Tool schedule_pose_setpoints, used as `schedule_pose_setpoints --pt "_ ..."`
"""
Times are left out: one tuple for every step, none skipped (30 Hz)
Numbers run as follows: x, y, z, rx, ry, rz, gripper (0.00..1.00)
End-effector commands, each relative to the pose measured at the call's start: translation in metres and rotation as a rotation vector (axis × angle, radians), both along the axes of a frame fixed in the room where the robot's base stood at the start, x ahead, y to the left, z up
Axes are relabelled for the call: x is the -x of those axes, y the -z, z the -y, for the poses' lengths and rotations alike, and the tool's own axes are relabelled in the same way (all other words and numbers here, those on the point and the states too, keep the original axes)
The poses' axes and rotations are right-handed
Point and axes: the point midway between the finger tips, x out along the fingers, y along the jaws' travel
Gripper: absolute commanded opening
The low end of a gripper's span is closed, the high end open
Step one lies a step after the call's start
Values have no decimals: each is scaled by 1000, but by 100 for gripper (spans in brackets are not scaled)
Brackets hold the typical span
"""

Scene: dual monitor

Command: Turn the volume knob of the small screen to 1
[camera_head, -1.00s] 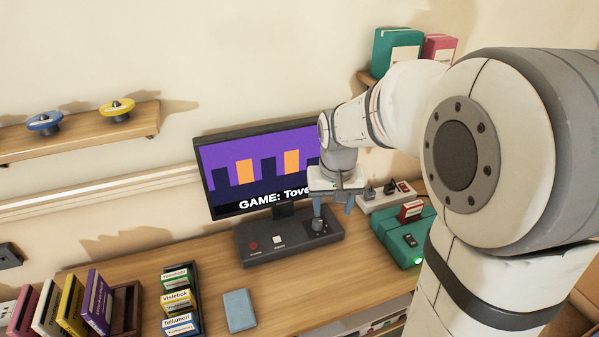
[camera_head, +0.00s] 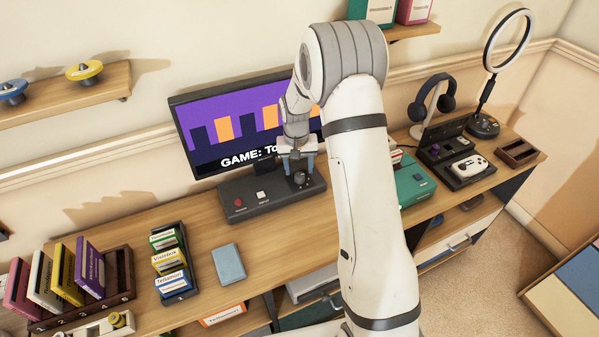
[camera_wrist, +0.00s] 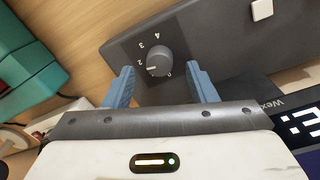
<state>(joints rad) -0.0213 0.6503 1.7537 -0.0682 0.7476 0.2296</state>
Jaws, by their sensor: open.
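The small screen (camera_head: 225,125) stands on the desk with a purple game picture, its right part hidden by my arm. A dark control box (camera_head: 262,201) lies in front of it. The volume knob (camera_head: 300,179) is at the right end of this box; it shows close up in the wrist view (camera_wrist: 159,61). Numbers 2, 3 and 4 are legible around it. A pale mark on the knob points to the lower left, below the 2. My gripper (camera_head: 297,170) is open, its blue fingers (camera_wrist: 161,82) apart on either side of the knob, not closed on it.
A red button (camera_head: 238,202) and a white button (camera_head: 261,194) are on the same box. A teal box (camera_head: 413,186) stands to the right. A blue notebook (camera_head: 228,264) and a rack of cartridges (camera_head: 172,275) lie to the left.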

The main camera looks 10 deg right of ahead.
Motion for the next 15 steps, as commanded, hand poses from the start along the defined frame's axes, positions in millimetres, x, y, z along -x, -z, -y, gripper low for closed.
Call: schedule_pose_setpoints --pt "1 8 1 0 0 -4 52" --pt "1 12 1 1 0 -3 52" --pt "0 16 1 0 0 -1 52" --pt "0 20 1 0 0 -2 52" --pt "1 22 1 0 0 -2 52" --pt "0 25 1 0 0 -1 52" --pt "0 27 2 0 0 -1 52" --pt "0 28 2 0 0 0 52" --pt "0 29 2 0 0 1 52" --pt "0 30 2 0 0 1 52" --pt "0 30 2 0 0 1 52" --pt "0 30 2 0 0 1 52" --pt "0 30 2 0 0 1 52" --pt "0 30 2 0 0 1 52" --pt "0 30 2 0 0 1 52"
